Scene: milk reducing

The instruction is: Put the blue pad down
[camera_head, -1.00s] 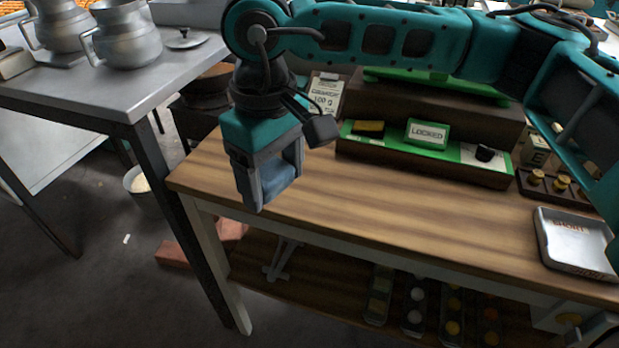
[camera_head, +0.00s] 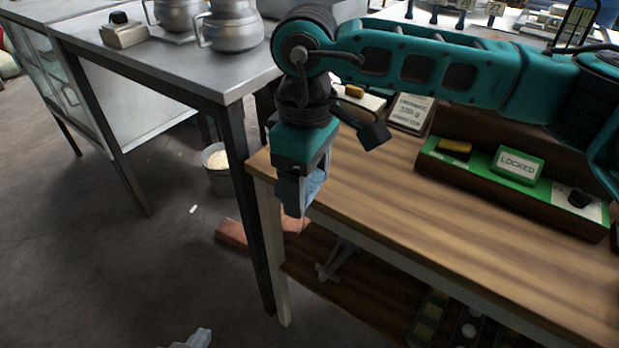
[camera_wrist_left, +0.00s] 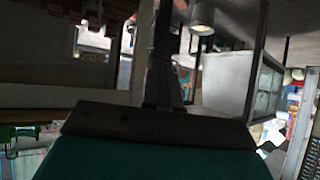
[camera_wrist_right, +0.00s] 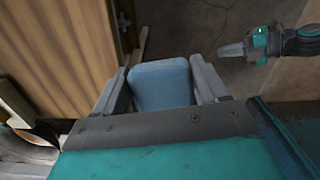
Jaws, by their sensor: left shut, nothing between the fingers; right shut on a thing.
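The blue pad (camera_wrist_right: 160,85) is held between the fingers of my right gripper (camera_wrist_right: 160,92). In the head view the right gripper (camera_head: 303,195) points down at the wooden table's left end, with the blue pad (camera_head: 313,186) partly hidden by a finger. I cannot tell whether the pad touches the table. My left gripper (camera_wrist_left: 165,90) is shut and empty in its wrist view. The right wrist view also shows the left gripper (camera_wrist_right: 232,50), apart from the pad. A pale tip at the head view's bottom edge may belong to it.
The wooden table (camera_head: 400,205) has clear top to the right of the right gripper. A green-topped panel with a LOCKED sign (camera_head: 517,166) stands at its back. A metal table (camera_head: 190,60) with pitchers is at the left. A bucket (camera_head: 217,168) stands on the floor.

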